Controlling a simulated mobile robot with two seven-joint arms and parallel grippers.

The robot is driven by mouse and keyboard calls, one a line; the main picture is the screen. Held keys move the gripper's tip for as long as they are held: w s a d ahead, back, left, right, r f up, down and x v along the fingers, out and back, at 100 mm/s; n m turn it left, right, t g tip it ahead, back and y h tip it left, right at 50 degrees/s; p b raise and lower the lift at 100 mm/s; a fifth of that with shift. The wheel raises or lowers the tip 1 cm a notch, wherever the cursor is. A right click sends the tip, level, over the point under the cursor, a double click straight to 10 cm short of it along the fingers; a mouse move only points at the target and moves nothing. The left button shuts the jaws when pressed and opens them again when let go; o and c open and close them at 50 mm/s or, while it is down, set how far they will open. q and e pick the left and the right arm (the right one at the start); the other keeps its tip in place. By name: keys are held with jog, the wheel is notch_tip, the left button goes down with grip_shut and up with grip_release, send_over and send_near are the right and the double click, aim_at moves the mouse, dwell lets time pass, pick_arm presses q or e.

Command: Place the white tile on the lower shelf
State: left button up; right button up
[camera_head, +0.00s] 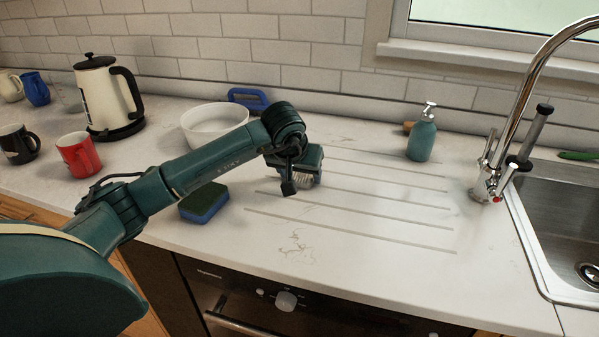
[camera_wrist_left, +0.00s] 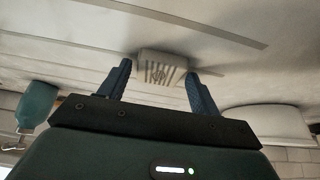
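My left gripper (camera_head: 307,166) is low over the worktop's grooved area, in the middle of the head view. In the left wrist view its two blue fingers (camera_wrist_left: 162,88) are spread apart. A small whitish ribbed object (camera_wrist_left: 162,66) lies on the worktop just beyond and between the fingertips; whether they touch it I cannot tell. In the head view this object (camera_head: 303,176) shows partly under the gripper, and I cannot confirm that it is the white tile. No lower shelf is recognisable in these views. My right gripper is not in view.
A white bowl (camera_head: 213,126) and a green-blue sponge (camera_head: 204,204) are left of the gripper. A teal soap bottle (camera_head: 421,139), tap (camera_head: 497,165) and sink (camera_head: 572,215) are right. A kettle (camera_head: 103,97) and red mug (camera_head: 77,154) stand left. The front-right worktop is clear.

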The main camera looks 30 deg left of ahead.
pick_arm(q)
jog(key=shift+o, duration=0.7)
